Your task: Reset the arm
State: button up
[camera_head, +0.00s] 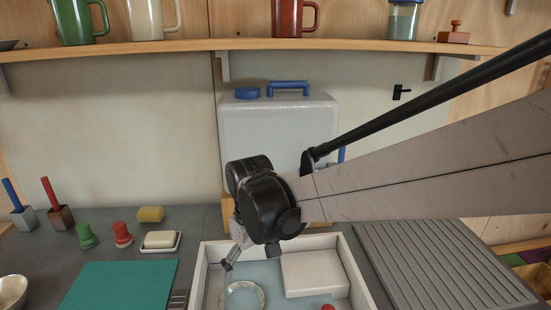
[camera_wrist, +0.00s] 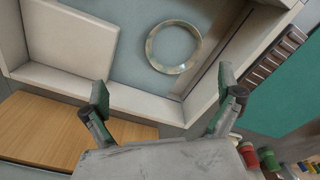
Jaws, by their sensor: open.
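My gripper (camera_head: 232,256) hangs from my arm above the left part of a white-rimmed sink-like basin (camera_head: 360,283). In the wrist view my gripper (camera_wrist: 168,100) shows its two fingers spread apart, with nothing between them. A pale ring-shaped object (camera_head: 243,297) lies on the basin's blue-grey floor below the gripper. The ring also shows in the wrist view (camera_wrist: 192,66), beyond the fingertips and apart from them. My wrist hides part of the basin's back edge in the head view.
A white block (camera_head: 312,274) sits in the basin. A grooved grey drainboard (camera_head: 440,265) is at right and a teal mat (camera_head: 115,284) at left. A sponge (camera_head: 151,214), a soap dish (camera_head: 160,242) and brushes stand behind. A grey canister (camera_head: 275,130) stands behind my arm; mugs line the shelf (camera_head: 150,48).

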jog(key=s+d+r+m+t, duration=0.2)
jog(key=s+d, duration=0.2)
jog(key=d, duration=0.5)
jog(key=s+d+r+m+t, duration=0.2)
jog(key=s+d+r+m, duration=0.1)
jog(key=d, duration=0.6)
jog(key=s+d+r+m+t, duration=0.2)
jog(key=s+d, duration=0.4)
jog(key=d, duration=0.3)
jog(key=shift+r+m+t, duration=0.3)
jog(key=shift+r+m, duration=0.05)
jog(key=shift+m, duration=0.25)
